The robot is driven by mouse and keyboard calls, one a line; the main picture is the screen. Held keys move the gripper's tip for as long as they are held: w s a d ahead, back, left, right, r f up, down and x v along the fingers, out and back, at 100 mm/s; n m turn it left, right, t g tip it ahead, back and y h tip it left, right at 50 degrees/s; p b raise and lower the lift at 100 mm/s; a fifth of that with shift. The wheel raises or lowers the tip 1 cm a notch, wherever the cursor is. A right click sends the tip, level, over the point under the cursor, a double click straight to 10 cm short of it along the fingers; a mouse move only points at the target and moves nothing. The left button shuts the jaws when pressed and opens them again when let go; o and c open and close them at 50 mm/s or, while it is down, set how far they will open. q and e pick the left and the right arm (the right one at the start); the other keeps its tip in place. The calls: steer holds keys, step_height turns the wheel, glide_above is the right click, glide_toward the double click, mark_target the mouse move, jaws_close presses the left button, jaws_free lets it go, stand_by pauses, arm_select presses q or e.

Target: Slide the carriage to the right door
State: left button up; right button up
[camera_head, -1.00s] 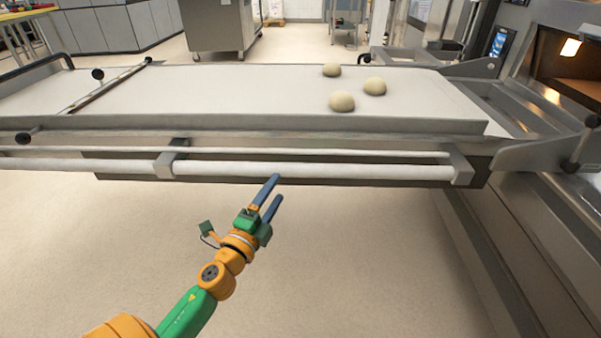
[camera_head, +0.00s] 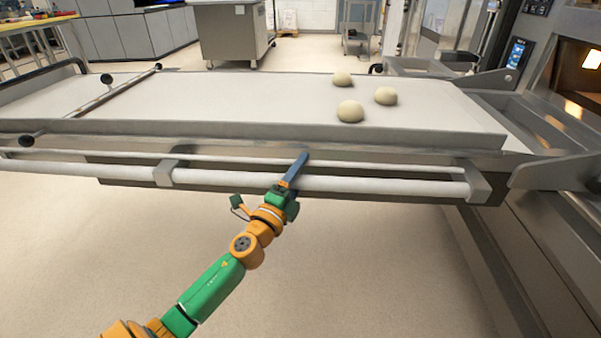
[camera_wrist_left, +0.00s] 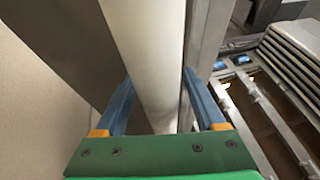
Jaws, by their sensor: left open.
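The carriage (camera_head: 240,131) is a long flat loader with a pale belt, in front of the oven in the head view. A white round bar (camera_head: 380,186) runs along its near side on grey brackets. My left gripper (camera_head: 303,157) is at this bar, with its blue fingers pointing up and away. In the left wrist view the open fingers stand on either side of the bar (camera_wrist_left: 151,50), with a gap visible around it. An oven opening (camera_head: 580,92) glows at the right. I cannot make out its door. My right gripper is not in view.
Several pale dough balls, one of them the nearest ball (camera_head: 350,111), lie on the belt's right part. A metal side arm (camera_head: 550,171) of the oven front stands right of the carriage. The floor (camera_head: 370,270) below the bar is clear.

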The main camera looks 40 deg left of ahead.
arm_select(q)
jaws_close()
stand_by(1.4)
